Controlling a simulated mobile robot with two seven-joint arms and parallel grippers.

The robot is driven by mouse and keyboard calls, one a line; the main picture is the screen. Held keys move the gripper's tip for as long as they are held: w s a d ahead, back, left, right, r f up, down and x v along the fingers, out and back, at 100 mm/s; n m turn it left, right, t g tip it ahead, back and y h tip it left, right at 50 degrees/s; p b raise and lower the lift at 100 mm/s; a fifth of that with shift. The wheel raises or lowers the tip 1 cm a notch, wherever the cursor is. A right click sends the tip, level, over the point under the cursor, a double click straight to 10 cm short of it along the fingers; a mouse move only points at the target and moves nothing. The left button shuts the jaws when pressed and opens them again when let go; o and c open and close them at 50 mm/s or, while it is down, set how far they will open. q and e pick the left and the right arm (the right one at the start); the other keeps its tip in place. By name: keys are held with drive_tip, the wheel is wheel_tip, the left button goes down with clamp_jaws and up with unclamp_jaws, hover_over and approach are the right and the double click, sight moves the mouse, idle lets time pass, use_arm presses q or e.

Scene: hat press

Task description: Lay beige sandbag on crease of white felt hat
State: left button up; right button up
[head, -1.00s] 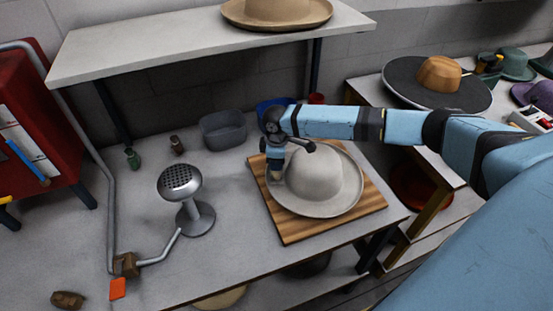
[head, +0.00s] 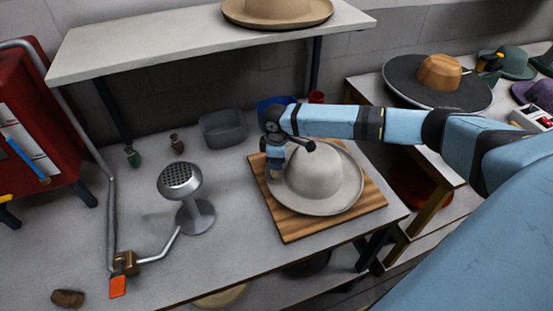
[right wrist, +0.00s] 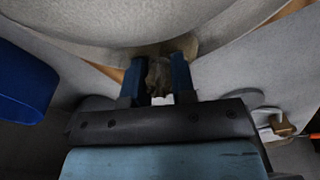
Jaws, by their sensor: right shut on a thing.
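The white felt hat (head: 318,172) stands on a wooden board on the table, brim down, with its rounded crown up. My right gripper (head: 275,170) is at the left side of the crown, over the brim. It points down. In the right wrist view my right gripper (right wrist: 157,78) is shut on a small beige-brown thing (right wrist: 159,72), which looks like the beige sandbag. It is mostly hidden between the fingers, and I cannot tell whether it touches the hat. The pale hat (right wrist: 130,22) fills the top of that view. My left gripper is not in view.
The wooden board (head: 290,230) lies on the grey table (head: 235,255). A metal steamer head (head: 180,180) stands left of it. A shelf (head: 160,50) overhangs the back. A brown lump (head: 68,298) lies front left.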

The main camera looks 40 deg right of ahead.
drive_tip(key=shift+f, duration=0.25)
drive_tip(key=o, duration=0.9)
wheel_tip(320, 180, up, 4)
drive_tip(key=p, duration=0.4)
drive_tip(key=shift+p, duration=0.3)
wheel_tip(320, 180, up, 2)
drive_tip(key=p, duration=0.2)
drive_tip(key=shift+r+p, duration=0.25)
drive_tip(key=shift+p, duration=0.05)
wheel_tip(320, 180, up, 4)
drive_tip(key=p, duration=0.3)
drive_tip(key=shift+f+p, duration=0.25)
drive_tip(key=shift+p, duration=0.05)
